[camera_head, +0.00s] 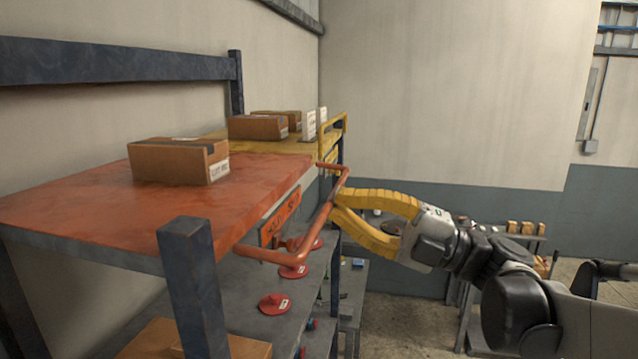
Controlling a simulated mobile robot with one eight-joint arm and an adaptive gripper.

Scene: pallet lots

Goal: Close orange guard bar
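The orange guard bar (316,228) is a thin U-shaped rail. It stands out from the front edge of the orange shelf (80,200), with one end near an orange sign plate (280,218) and the other near the yellow shelf. My gripper (335,203) reaches in from the right. Its two yellow fingers, one above the other, come together at the long outer run of the bar. They appear shut on it, though the exact contact at the tips is small and partly hidden.
A cardboard box (180,160) sits on the orange shelf. More boxes (258,127) stand on the yellow shelf (300,146) behind. Red round knobbed pieces (275,303) lie on the grey shelf below. A dark blue post (190,285) rises in front. Floor is open at lower right of the shelves.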

